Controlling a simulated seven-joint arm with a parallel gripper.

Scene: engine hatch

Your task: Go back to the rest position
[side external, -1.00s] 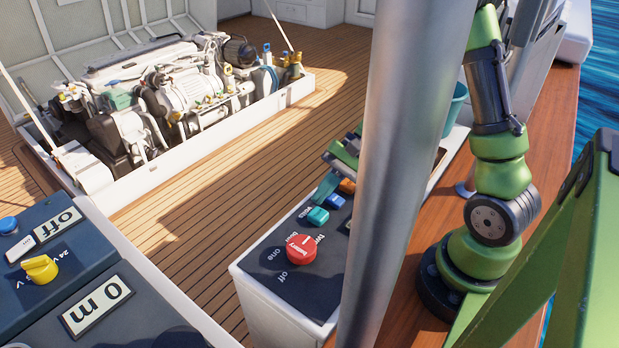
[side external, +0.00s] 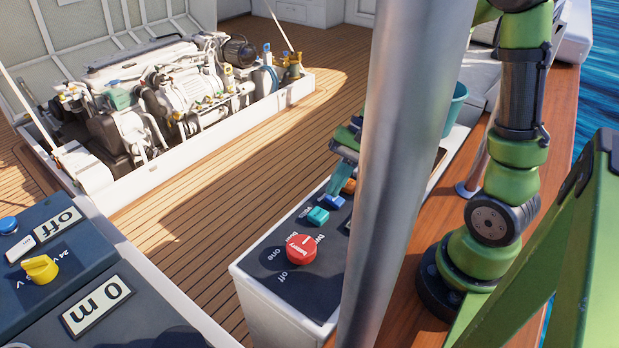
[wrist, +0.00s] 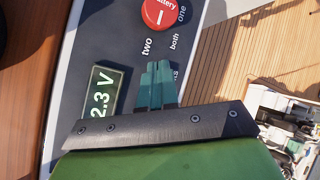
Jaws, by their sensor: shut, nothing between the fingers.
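My gripper (side external: 338,172) is over the dark control panel (side external: 283,257) on the white console, partly hidden behind the grey pole. In the wrist view my gripper (wrist: 157,75) has its teal fingers together, with nothing between them. The fingers point toward the red battery knob (side external: 301,249), apart from it in the picture; the knob also shows at the top of the wrist view (wrist: 163,12). A teal switch (side external: 318,216) and a blue switch (side external: 334,201) sit on the panel near the fingertips. An orange switch (side external: 348,186) is partly hidden.
The grey pole (side external: 400,170) stands between the camera and my arm. A display reading 2.3 V (wrist: 101,92) is on the panel. The engine (side external: 170,90) sits in its open hatch at the back left. A second panel with a yellow knob (side external: 40,269) is at the left. The wooden deck (side external: 230,165) between is clear.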

